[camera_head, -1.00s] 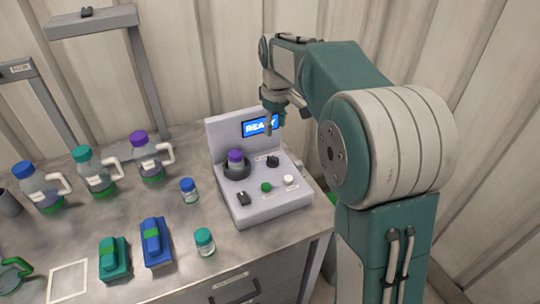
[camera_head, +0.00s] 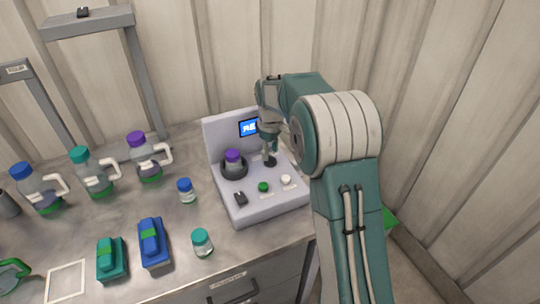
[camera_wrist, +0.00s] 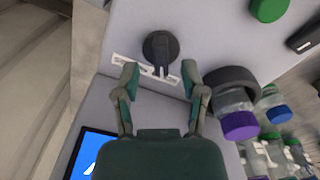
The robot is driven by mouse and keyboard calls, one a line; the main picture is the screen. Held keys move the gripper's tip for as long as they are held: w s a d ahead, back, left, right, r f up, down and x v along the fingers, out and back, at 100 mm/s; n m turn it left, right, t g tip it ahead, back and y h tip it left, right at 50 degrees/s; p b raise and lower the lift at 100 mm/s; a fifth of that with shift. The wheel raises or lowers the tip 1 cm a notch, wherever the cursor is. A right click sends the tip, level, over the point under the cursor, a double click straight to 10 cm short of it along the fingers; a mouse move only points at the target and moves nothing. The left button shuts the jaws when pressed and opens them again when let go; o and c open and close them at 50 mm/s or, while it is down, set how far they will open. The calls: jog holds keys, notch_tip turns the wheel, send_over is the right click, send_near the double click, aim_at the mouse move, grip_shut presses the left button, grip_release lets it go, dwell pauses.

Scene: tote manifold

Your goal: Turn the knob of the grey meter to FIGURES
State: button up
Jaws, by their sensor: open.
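The grey meter (camera_head: 256,205) stands on the bench, with a lit blue screen (camera_head: 249,127) on its raised back, partly hidden by my arm. Its black knob (camera_head: 270,161) is on the top face; in the wrist view the round knob (camera_wrist: 160,46) with its pointer bar lies just beyond my fingertips. A white label strip with print too small to read lies beside the knob. My gripper (camera_wrist: 159,80) is open, its fingers on either side of the pointer bar's line. In the head view my gripper (camera_head: 269,150) is right above the knob. I cannot tell whether it touches.
The meter also has a green button (camera_head: 263,187), a white button (camera_head: 286,180), a black switch (camera_head: 240,198) and a dark ring holding a purple-capped bottle (camera_head: 233,158). Capped jars, jugs and two block-shaped cases stand to the left. A wall is behind.

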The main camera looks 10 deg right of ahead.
jog(key=shift+f, duration=1)
grip_shut()
jog(key=shift+m, duration=0.4)
jog(key=m, duration=0.4)
jog(key=shift+m, duration=0.4)
jog(key=m, duration=0.6)
jog(key=shift+s+f, duration=0.1)
jog(key=shift+m, duration=0.3)
grip_release()
jog(key=shift+a, duration=0.1)
